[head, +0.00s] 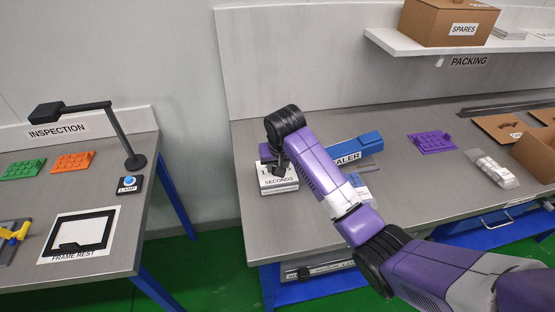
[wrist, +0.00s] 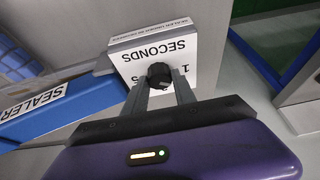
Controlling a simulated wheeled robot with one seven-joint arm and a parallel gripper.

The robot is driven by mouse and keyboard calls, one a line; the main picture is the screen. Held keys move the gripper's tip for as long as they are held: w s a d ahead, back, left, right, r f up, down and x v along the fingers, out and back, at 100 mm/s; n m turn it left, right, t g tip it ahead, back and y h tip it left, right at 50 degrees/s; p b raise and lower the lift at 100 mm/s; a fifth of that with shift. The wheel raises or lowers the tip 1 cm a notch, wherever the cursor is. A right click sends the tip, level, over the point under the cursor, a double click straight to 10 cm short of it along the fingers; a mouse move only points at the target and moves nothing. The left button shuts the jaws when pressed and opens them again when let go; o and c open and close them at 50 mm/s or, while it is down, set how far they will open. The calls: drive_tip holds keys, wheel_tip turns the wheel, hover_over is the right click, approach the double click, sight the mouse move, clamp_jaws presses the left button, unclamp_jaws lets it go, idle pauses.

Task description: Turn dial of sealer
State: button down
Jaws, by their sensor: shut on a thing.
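The dial (wrist: 159,73) is a small black ribbed knob on a white box marked SECONDS (wrist: 180,52). In the wrist view my gripper (wrist: 159,84) has its two grey fingers on either side of the dial, shut on it. In the head view the dial box (head: 278,184) stands near the left end of the packing bench, and my arm hides the dial and much of the box top. The blue sealer (head: 368,142) lies just right of the box, partly behind my arm.
The packing bench (head: 245,145) is bare left of the box. A purple tray (head: 432,142), a clear bag (head: 492,170) and cardboard boxes (head: 540,150) lie to the right. A shelf (head: 400,45) hangs above. The inspection bench (head: 130,225) stands left across a gap.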

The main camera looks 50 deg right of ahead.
drive_tip(key=m+p, duration=0.1)
drive_tip(key=m, duration=0.1)
drive_tip(key=m+g+h+p, duration=0.1)
drive_tip(key=m, duration=0.1)
drive_tip(key=shift+w+a+r+m, duration=0.1)
drive_tip(key=shift+w+a+m, duration=0.1)
drive_tip(key=shift+m, duration=0.1)
drive_tip(key=m+g, duration=0.1)
drive_tip(key=m, duration=0.1)
drive_tip(key=m+h, duration=0.1)
drive_tip(key=m, duration=0.1)
drive_tip(key=shift+w+m+g, duration=0.1)
drive_tip(key=shift+m+g, duration=0.2)
drive_tip(key=shift+g, duration=0.1)
drive_tip(key=m+g+b, duration=0.1)
drive_tip(key=m, duration=0.1)
drive_tip(key=m+b, duration=0.2)
drive_tip(key=shift+w+f+m+g, duration=0.2)
drive_tip(key=shift+m+g, duration=0.1)
drive_tip(key=shift+g, duration=0.1)
drive_tip(key=m+g+b, duration=0.1)
drive_tip(key=m+b, duration=0.2)
drive_tip(key=shift+d+m, duration=0.15)
drive_tip(key=shift+m, duration=0.25)
drive_tip(key=shift+r+m+g+y+b, duration=0.1)
drive_tip(key=shift+m+g+y+b, duration=0.35)
drive_tip(key=shift+m+b, duration=0.4)
drive_tip(key=c, duration=1)
unclamp_jaws()
drive_tip(key=shift+c, duration=0.2)
